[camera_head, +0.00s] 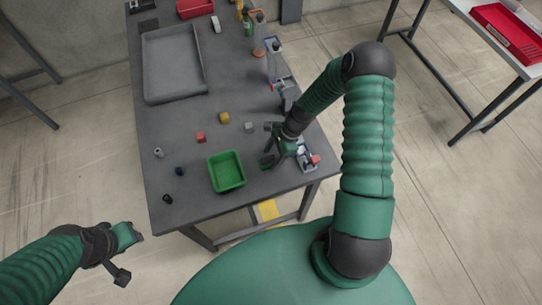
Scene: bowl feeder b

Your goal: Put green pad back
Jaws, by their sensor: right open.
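My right gripper (268,146) is open over the front right of the grey table (185,120), its fingers spread and pointing left. A small dark green piece (267,162) shows at its lower side; I cannot tell whether it is the green pad or part of the gripper. No other pad stands out clearly. A green bin (226,171) stands just left of this gripper, apart from it. My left gripper (130,257) is off the table at the lower left, with its fingers apart and nothing between them.
Small cylinders stand at the left. A large grey tray (174,63) lies behind. A blue and white fixture (306,158) stands close right of my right gripper.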

